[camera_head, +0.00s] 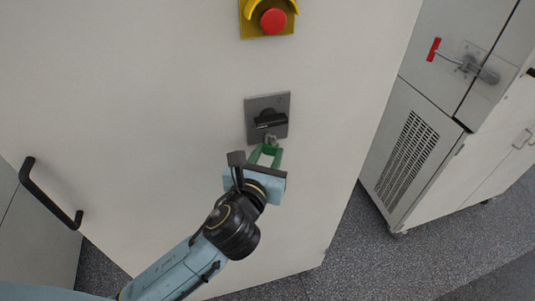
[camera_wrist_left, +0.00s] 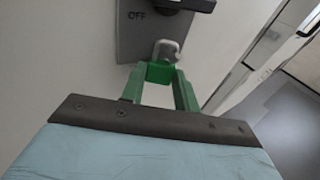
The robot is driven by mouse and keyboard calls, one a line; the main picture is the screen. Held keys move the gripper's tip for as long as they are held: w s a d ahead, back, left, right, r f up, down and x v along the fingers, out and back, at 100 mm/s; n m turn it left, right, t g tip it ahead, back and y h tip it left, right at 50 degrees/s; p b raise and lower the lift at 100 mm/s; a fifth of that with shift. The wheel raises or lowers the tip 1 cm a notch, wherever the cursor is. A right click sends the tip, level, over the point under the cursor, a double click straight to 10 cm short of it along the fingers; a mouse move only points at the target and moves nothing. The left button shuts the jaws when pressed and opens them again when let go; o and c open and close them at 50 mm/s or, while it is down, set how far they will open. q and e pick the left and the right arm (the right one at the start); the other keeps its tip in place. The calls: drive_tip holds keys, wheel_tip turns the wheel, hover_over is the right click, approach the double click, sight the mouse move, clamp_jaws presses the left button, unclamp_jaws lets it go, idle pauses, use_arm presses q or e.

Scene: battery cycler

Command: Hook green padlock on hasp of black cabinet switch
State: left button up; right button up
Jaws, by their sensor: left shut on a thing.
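The black cabinet switch (camera_head: 269,119) sits on a grey plate on the pale cabinet front, and the plate's "OFF" mark shows in the left wrist view. My left gripper (camera_head: 269,150) is just below the plate, its green fingers shut on the small green padlock (camera_wrist_left: 159,73). The padlock's grey shackle (camera_wrist_left: 168,49) points up and overlaps the plate's lower edge, where the hasp is. I cannot tell whether the shackle passes through the hasp or is only in front of it. My right gripper is not in view.
A red emergency button (camera_head: 274,21) on a yellow box is above the switch. A black handle (camera_head: 45,195) is at the lower left. A second cabinet with a vent grille (camera_head: 406,157) and a red-tipped latch (camera_head: 434,49) stands at the right, beyond the grey floor.

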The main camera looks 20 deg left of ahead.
use_arm(q)
drive_tip(key=shift+f, duration=0.15)
drive_tip(key=o, duration=0.9)
drive_tip(key=shift+o, duration=0.2)
drive_tip(key=shift+w, duration=0.1)
drive_tip(key=shift+a, duration=0.1)
